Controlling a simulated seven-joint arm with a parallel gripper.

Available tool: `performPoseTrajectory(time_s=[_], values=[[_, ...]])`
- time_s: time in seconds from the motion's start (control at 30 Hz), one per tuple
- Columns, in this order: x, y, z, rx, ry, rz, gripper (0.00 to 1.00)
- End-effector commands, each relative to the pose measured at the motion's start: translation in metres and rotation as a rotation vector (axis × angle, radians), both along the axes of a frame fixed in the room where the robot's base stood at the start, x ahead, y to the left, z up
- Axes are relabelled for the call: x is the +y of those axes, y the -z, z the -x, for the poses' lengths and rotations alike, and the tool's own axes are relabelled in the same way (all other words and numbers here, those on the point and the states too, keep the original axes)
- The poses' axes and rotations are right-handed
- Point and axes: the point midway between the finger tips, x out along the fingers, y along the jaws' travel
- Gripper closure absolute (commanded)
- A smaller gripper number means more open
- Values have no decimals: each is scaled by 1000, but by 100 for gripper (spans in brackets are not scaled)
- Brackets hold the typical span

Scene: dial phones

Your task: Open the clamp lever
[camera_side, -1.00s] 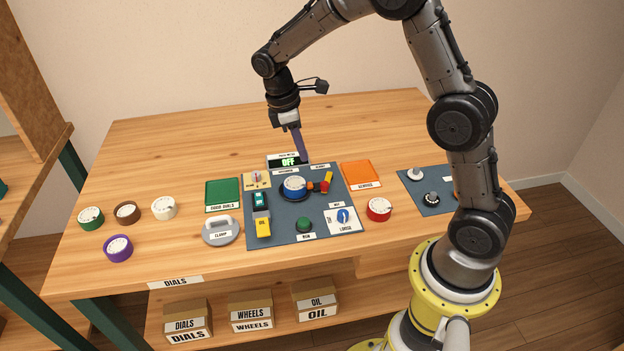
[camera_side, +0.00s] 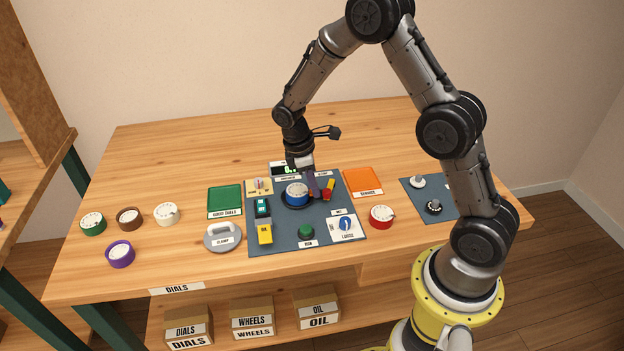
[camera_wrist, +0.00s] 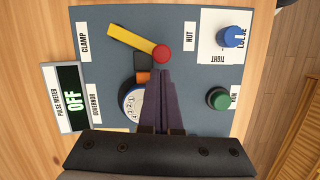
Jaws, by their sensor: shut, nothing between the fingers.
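The clamp lever is a yellow bar (camera_wrist: 128,38) with a red round end (camera_wrist: 161,52), beside the CLAMP label in the wrist view. In the side view the yellow bar (camera_side: 331,184) lies right of the blue dial with its white face (camera_side: 297,189), with the red end (camera_side: 326,194) towards the front. My gripper (camera_side: 315,196) is shut and empty, its purple fingers pointing down. In the wrist view its fingertips (camera_wrist: 163,71) are just short of the red end; I cannot tell whether they touch it. The fingers partly cover the white dial face (camera_wrist: 132,103).
An orange and dark block (camera_wrist: 142,68) sits between dial and lever. The pulse meter (camera_wrist: 67,93) reads OFF. A green button (camera_wrist: 218,98) and blue knob (camera_wrist: 231,36) are on the same panel. An orange tray (camera_side: 363,181) and red dial (camera_side: 381,216) lie to the right.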

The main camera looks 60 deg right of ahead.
Motion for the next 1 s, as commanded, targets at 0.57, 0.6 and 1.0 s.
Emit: performPoseTrajectory(time_s=[0.57,0.6,1.0], values=[[0,1,5,3,-41,-1,100],[0,1,5,3,-48,-1,100],[0,1,10,2,-107,-1,100]])
